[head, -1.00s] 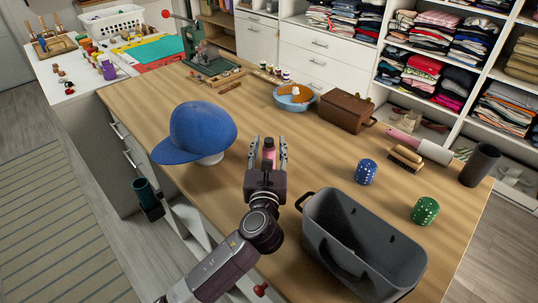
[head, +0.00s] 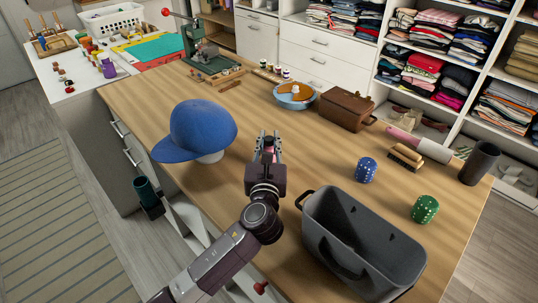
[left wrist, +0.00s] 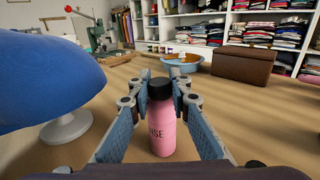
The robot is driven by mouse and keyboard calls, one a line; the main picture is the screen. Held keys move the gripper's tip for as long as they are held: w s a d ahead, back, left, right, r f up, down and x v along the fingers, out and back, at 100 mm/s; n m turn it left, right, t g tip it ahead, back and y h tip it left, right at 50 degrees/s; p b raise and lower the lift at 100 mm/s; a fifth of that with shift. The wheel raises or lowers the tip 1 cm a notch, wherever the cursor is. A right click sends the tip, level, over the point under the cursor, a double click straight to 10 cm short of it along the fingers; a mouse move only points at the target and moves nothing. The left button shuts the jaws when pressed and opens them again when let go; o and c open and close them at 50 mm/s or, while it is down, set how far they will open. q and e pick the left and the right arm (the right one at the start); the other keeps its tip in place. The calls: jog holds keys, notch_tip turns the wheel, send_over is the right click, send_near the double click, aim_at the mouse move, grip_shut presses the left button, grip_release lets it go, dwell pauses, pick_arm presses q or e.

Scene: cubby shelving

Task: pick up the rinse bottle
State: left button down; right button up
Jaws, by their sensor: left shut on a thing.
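The rinse bottle (left wrist: 162,128) is pink with a black cap and dark lettering ending in "SE". In the left wrist view it stands upright between the fingers of my left gripper (left wrist: 160,88), which are closed around its upper part near the cap. In the head view my left gripper (head: 268,145) is over the table, right of the blue cap, and mostly hides the bottle. I cannot tell whether the bottle's base touches the table. My right gripper is not in view.
A blue cap (head: 198,127) on a white stand is close on the left. A grey bin (head: 362,245) stands to the right, with a blue die (head: 366,170) and green die (head: 425,209) nearby. A blue bowl (head: 295,103) and brown box (head: 346,110) are farther back.

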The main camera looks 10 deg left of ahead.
pick_arm(q)
jog(key=shift+r, duration=0.1)
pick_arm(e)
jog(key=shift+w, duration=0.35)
